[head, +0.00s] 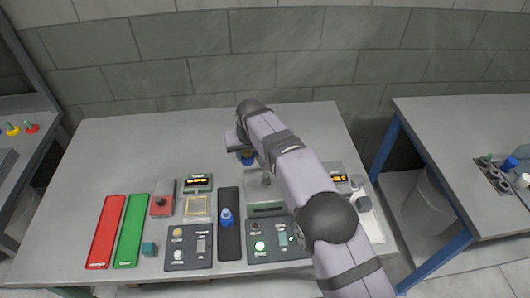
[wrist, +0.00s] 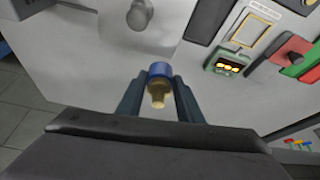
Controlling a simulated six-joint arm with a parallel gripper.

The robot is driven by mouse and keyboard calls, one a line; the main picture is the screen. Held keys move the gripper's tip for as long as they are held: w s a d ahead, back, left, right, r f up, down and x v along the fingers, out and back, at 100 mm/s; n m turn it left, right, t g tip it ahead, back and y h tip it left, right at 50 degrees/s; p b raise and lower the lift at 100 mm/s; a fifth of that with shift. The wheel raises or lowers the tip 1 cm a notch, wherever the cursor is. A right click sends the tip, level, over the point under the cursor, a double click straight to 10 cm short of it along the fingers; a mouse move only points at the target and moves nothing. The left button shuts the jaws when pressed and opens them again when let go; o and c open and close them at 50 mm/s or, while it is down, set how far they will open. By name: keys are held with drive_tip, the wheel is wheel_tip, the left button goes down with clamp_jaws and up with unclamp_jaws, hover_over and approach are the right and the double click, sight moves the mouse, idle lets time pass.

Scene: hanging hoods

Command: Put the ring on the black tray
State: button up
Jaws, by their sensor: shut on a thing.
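My gripper (wrist: 159,90) is shut on a small blue and brass piece (wrist: 159,70), which sits between the two fingertips in the wrist view. The same piece (head: 248,160) shows partly behind my arm in the head view, near the back middle of the table. I cannot tell from its shape whether it is the ring, or whether it touches the table. The black tray (head: 229,248) is a long narrow dark strip at the front middle, with a blue piece (head: 226,217) on it. Part of a dark strip, probably the tray (wrist: 206,20), shows at the top of the wrist view.
Red (head: 105,232) and green (head: 131,231) strips lie at the left. A red-buttoned box (head: 162,204), a display unit (head: 198,182) and button panels (head: 188,248) stand near the tray. The table's back left is clear.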

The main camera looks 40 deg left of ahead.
drive_tip(key=s+a+f, duration=0.1)
drive_tip(key=s+f, duration=0.3)
drive_tip(key=s, duration=0.5)
drive_tip(key=shift+s+a, duration=0.15)
drive_tip(key=shift+s, duration=0.1)
idle(0.3)
drive_tip(key=shift+f+b, duration=2.05)
drive_tip(key=shift+f, duration=1.3)
drive_tip(key=shift+f+b, duration=0.35)
drive_tip(key=shift+f, duration=0.2)
drive_tip(key=o, duration=1.1)
drive_tip(key=shift+o, duration=0.2)
drive_tip(key=shift+r, duration=0.1)
